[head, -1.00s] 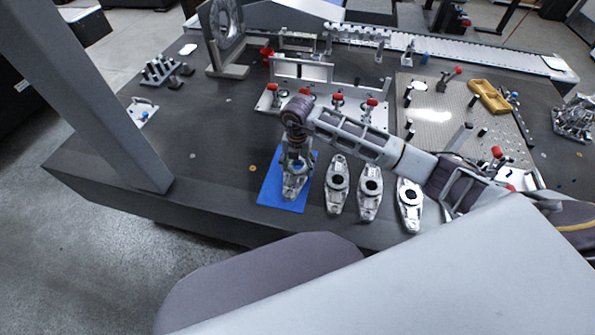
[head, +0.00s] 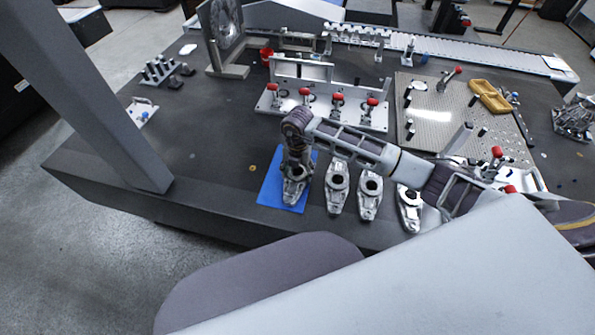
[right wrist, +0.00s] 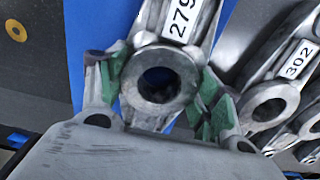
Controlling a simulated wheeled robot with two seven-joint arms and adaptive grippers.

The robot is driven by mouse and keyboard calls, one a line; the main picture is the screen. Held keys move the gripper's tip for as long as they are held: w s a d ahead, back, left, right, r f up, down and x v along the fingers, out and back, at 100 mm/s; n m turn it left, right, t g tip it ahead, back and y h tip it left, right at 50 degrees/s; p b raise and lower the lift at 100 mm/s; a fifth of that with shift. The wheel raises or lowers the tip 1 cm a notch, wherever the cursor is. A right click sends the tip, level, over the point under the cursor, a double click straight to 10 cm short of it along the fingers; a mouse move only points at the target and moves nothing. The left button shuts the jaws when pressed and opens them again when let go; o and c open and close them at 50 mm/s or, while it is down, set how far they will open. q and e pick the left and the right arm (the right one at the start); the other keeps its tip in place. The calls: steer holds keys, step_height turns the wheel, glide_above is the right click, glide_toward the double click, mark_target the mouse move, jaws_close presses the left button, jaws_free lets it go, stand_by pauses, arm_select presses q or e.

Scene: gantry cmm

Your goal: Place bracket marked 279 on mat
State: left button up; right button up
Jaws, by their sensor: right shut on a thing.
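The bracket marked 279 (right wrist: 160,75) is a silver metal part with a round ring and a white label. It is over the blue mat (head: 271,188), and in the head view the bracket (head: 293,192) shows at the mat's middle to right side. My right gripper (head: 296,172) is above it, and in the right wrist view its green-padded fingers (right wrist: 162,88) are shut on the ring from both sides. I cannot tell whether the bracket touches the mat. My left gripper is not in view.
Several similar brackets stand in a row right of the mat, one marked 302 (right wrist: 268,103); the nearest one (head: 337,187) is close to the mat. A fixture with red knobs (head: 325,112) is behind. The table left of the mat is clear.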

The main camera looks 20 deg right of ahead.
steer(key=o, duration=1.4)
steer(key=shift+r, duration=6.05)
